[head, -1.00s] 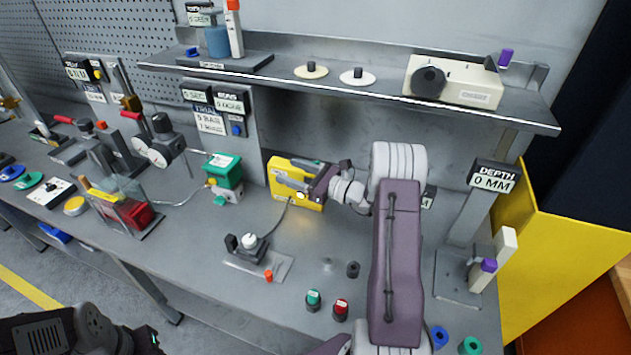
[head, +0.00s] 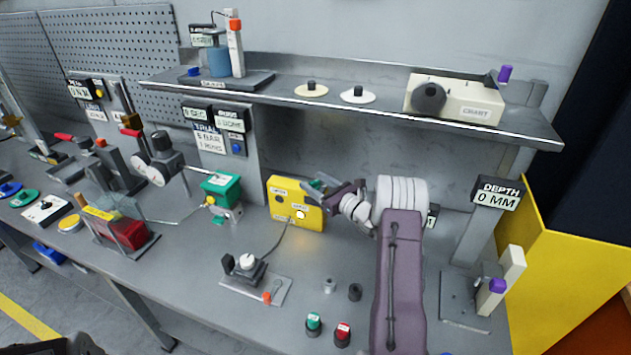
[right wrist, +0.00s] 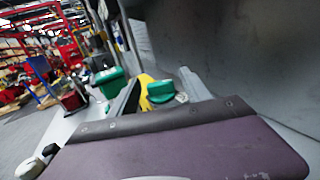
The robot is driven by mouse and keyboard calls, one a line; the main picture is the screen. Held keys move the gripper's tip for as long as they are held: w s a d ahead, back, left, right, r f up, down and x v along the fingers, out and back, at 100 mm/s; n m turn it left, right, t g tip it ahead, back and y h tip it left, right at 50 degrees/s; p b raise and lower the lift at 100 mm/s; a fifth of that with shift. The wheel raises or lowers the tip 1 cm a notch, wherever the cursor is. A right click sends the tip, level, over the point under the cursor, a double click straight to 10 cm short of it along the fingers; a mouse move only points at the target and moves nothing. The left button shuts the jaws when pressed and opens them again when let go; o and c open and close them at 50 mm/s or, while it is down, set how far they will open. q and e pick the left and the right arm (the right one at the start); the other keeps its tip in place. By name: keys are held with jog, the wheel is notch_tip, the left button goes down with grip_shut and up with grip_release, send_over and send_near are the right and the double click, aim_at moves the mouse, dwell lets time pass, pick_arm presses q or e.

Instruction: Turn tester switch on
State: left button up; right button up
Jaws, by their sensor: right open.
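The yellow tester box (head: 283,212) stands at the back of the bench. It has small dark labels on its front and a lit round lamp (head: 300,214) low on its face. My right gripper (head: 318,186) is at the box's upper right corner, its fingers partly hidden by the arm. In the right wrist view, the open jaws (right wrist: 160,98) are either side of a green knob (right wrist: 161,91), with yellow behind it. Whether the fingers touch the knob is unclear. My left gripper does not show; only a dark part of my arm is at the bottom left.
A green box (head: 222,187) stands left of the tester. A shelf (head: 350,98) overhangs the bench.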

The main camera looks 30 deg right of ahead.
grip_shut()
jog(key=m+h+b, duration=0.2)
jog(key=h, duration=0.1)
jog(key=shift+a+f+t+b, duration=0.15)
jog(key=shift+f+t+b, duration=0.05)
jog(key=shift+t+b, duration=0.15)
jog(key=shift+m+h+b, duration=0.3)
jog(key=shift+h+b, duration=0.05)
jog(key=shift+h, duration=0.15)
jog(key=shift+r+m+h, duration=0.2)
jog(key=shift+m+h, duration=0.1)
jog(key=shift+h, duration=0.2)
grip_release()
